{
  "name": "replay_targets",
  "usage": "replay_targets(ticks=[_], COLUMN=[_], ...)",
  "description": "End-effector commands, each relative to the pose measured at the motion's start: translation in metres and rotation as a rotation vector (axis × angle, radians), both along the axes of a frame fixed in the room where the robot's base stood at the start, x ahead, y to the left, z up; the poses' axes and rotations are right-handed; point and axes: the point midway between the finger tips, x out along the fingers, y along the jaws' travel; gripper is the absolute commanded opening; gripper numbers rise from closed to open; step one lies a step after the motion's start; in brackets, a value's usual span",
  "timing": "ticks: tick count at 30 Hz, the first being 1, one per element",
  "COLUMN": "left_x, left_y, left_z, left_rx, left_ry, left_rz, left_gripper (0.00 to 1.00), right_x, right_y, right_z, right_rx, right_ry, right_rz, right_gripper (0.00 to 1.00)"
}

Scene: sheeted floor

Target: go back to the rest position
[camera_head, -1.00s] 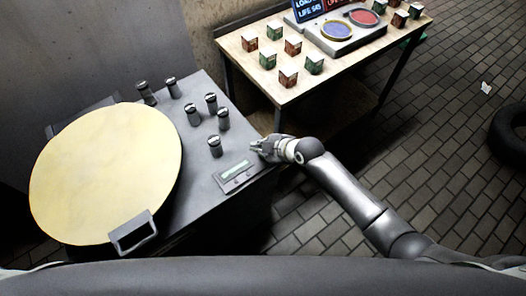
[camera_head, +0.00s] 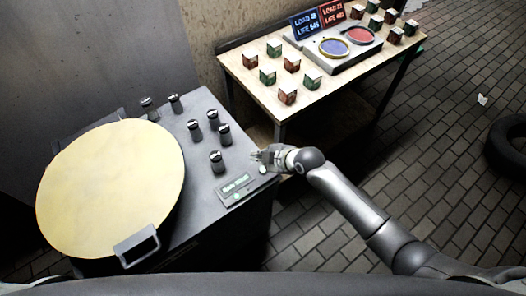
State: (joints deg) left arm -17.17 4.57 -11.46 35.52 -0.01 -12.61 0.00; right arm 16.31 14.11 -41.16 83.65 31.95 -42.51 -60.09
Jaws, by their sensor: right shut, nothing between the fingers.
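My right gripper (camera_head: 259,156) is shut and empty. It hangs at the right edge of the grey bench (camera_head: 211,100), above and to the right of a small control panel (camera_head: 238,189) with a green lit display. Whether it touches the bench I cannot tell. My right arm reaches in from the lower right. My left gripper is not in view.
A large round yellow disc (camera_head: 110,185) with a grey handle (camera_head: 137,246) covers the bench's left side. Several dark cylinders (camera_head: 217,161) stand on the bench. A wooden table (camera_head: 245,71) holds small boxes and a two-pan device (camera_head: 340,48). A tyre (camera_head: 510,145) lies on the paved floor.

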Motion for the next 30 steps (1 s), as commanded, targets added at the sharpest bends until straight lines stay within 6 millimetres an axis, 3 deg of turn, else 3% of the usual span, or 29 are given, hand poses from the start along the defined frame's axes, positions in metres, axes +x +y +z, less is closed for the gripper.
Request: replay_targets(ticks=[8,11,16,20,24,30], left_x=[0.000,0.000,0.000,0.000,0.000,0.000], left_y=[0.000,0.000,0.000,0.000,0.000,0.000], left_z=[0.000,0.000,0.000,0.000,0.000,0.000], left_rx=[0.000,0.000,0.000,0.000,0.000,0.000], left_ry=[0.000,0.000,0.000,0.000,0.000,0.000], left_rz=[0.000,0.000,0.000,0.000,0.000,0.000], left_gripper=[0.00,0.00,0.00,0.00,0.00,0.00], right_x=[-0.003,-0.017,-0.065,-0.106,-0.149,-0.195], right_y=[0.001,0.001,-0.012,-0.043,-0.089,-0.143], right_z=[0.000,0.002,0.011,0.021,0.033,0.048], right_rx=[0.005,0.027,0.091,0.127,0.145,0.145], right_ry=[0.008,0.047,0.199,0.332,0.451,0.544], right_rz=[-0.005,-0.039,-0.207,-0.413,-0.664,-0.944], right_gripper=[0.00,0.00,0.00,0.00,0.00,0.00])
